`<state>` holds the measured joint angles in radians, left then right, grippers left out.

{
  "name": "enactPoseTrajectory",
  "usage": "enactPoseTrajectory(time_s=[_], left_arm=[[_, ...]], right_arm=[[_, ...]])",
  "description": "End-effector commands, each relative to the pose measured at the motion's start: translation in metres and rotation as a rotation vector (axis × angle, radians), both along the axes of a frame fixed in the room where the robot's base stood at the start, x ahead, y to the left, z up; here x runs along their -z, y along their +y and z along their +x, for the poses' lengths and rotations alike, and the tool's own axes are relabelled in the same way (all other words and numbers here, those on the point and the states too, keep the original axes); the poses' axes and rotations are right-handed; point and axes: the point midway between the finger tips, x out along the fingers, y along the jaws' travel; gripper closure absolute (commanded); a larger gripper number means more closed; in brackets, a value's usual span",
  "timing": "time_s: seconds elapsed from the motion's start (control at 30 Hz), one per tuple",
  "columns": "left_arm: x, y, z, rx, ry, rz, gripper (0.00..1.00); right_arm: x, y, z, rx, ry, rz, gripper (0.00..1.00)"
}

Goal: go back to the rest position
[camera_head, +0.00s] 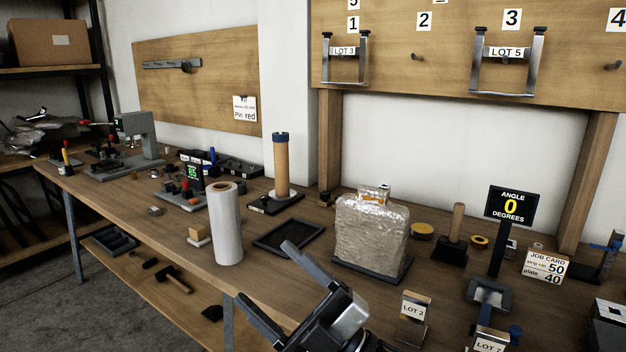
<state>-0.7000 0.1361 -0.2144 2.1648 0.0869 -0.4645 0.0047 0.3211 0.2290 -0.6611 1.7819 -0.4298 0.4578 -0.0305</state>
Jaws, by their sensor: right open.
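My right gripper (278,282) is in the lower middle of the head view, over the front edge of the workbench (130,200). Its two dark fingers are spread apart, with nothing between them. It is in front of the black tray (287,235) and the wrapped silvery block (371,232), and looks apart from both. My left gripper is not in view.
A white roll (225,224) stands near the bench's front edge, left of my right gripper. LOT 2 (413,312) and LOT 7 (490,340) pieces stand to its right. An angle display (510,206) and job card (544,265) are farther right.

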Motion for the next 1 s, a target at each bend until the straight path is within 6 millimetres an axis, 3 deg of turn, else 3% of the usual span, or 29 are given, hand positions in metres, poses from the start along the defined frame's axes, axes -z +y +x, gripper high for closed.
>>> enactPoseTrajectory(time_s=[0.1, 0.2, 0.27, 0.4, 0.5, 0.6, 0.7, 1.0], left_arm=[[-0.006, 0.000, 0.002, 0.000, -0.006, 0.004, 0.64], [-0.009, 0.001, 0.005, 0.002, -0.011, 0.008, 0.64], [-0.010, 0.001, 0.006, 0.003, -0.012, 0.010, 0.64], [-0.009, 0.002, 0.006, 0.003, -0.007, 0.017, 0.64], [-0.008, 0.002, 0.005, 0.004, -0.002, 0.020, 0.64], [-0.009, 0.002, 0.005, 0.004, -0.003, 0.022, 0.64], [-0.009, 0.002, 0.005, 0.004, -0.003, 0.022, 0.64], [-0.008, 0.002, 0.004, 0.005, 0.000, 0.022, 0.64]], right_arm=[[0.060, -0.045, 0.011, 0.169, 0.396, 0.110, 0.28], [0.122, -0.085, 0.002, 0.303, 0.724, 0.171, 0.28], [0.160, -0.107, -0.012, 0.373, 0.907, 0.198, 0.28], [0.232, -0.148, -0.061, 0.504, 1.267, 0.230, 0.28], [0.264, -0.166, -0.096, 0.566, 1.448, 0.239, 0.28], [0.282, -0.177, -0.121, 0.602, 1.563, 0.241, 0.28], [0.291, -0.182, -0.134, 0.621, 1.617, 0.241, 0.28], [0.293, -0.183, -0.136, 0.623, 1.626, 0.239, 0.28]])
